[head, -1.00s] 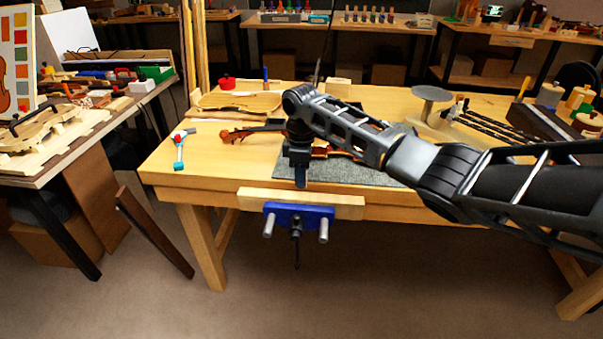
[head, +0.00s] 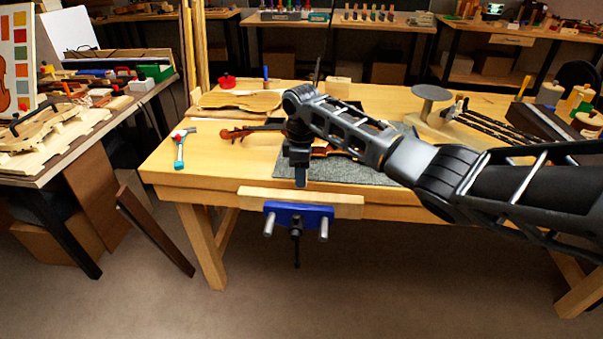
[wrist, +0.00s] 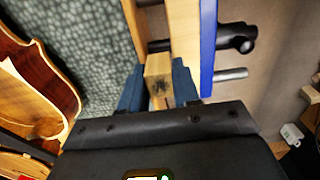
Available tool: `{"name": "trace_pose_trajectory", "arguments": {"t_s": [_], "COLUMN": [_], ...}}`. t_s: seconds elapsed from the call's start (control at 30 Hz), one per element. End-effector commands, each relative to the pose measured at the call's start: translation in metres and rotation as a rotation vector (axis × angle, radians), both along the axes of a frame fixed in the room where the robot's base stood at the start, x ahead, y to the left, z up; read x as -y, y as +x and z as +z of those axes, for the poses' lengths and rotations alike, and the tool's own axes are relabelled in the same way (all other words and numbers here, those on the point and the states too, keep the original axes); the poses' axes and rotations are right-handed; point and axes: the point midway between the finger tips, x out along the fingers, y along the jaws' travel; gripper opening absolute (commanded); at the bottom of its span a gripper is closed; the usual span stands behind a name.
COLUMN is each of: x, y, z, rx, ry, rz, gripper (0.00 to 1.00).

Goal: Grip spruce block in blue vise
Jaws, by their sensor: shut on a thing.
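The blue vise (head: 298,215) is fixed to the front edge of the bench, with a pale wooden jaw (head: 342,205). In the wrist view its blue plate (wrist: 208,45) and wooden jaw (wrist: 184,35) show beside a narrow gap along the bench edge. My gripper (head: 301,183) points down just above the jaw and bench edge. In the wrist view my gripper (wrist: 158,88) is shut on the pale spruce block (wrist: 158,66), with one finger on each side. The block lines up with the gap. Its lower part is hidden, so I cannot tell whether the jaws touch it. The head view hides the block.
A grey mat (head: 350,172) with violin parts lies behind the vise. The floor in front of the vise is clear.

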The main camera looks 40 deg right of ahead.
Motion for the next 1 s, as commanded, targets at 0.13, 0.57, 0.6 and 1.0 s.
{"name": "trace_pose_trajectory", "arguments": {"t_s": [0.13,0.57,0.6,1.0], "x": [0.000,0.000,0.000,0.000], "y": [0.000,0.000,0.000,0.000], "z": [-0.001,-0.011,-0.010,-0.010], "rx": [0.000,-0.001,-0.001,0.000], "ry": [0.000,-0.001,-0.001,0.000], "rz": [0.000,0.000,0.000,0.000], "gripper": [0.03,0.03,0.34,0.61]}}
